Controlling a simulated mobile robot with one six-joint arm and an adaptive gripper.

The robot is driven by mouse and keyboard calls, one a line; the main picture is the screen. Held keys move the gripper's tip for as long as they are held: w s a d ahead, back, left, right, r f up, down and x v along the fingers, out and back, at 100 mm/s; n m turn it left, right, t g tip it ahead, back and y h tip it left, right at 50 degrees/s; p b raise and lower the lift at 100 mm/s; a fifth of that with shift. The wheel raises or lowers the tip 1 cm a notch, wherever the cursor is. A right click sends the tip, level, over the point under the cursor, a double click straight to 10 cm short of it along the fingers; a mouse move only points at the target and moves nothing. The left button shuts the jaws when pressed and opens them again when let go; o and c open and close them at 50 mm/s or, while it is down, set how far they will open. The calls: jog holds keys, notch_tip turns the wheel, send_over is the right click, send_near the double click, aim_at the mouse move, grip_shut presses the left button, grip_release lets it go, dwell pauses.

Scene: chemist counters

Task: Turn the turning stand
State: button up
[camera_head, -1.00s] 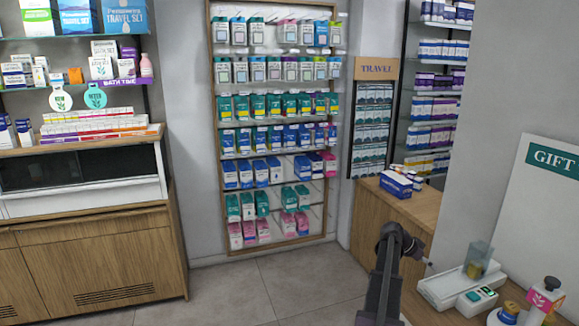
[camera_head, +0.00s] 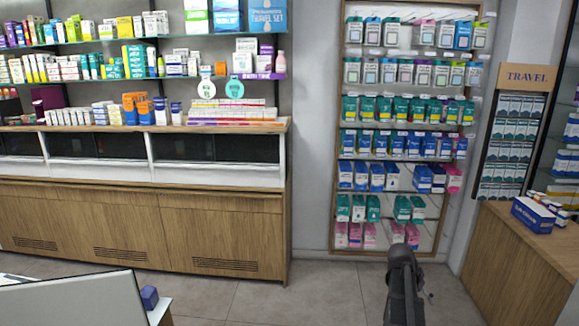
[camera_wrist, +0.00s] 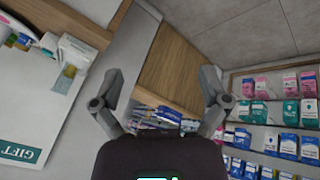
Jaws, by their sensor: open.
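My dark arm (camera_head: 404,288) stands at the lower middle right in the head view, apart from the stand in the picture. The gripper's fingertips cannot be made out there.
A wooden-framed wall rack (camera_head: 340,150) of hanging packs stands left of the stand. A long wooden counter (camera_head: 130,225) fills the left. A wooden counter (camera_head: 500,255) with blue-white boxes (camera_head: 533,214) is at right. Grey floor (camera_head: 325,290) lies clear between.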

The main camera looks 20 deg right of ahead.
jog(key=w+a+f+n+t+y, duration=0.1)
jog(key=w+a+n, duration=0.25)
jog(key=a, duration=0.85)
jog(key=w+a+f+n+t+y, duration=0.1)
jog(key=w+a+n, duration=0.25)
jog(key=a, duration=0.85)
jog(key=s+a+n+y, duration=0.3)
jog(key=a+n, duration=0.4)
jog(key=a, duration=1.6)
jog(key=shift+s+f, duration=0.15)
jog(key=shift+s, duration=0.55)
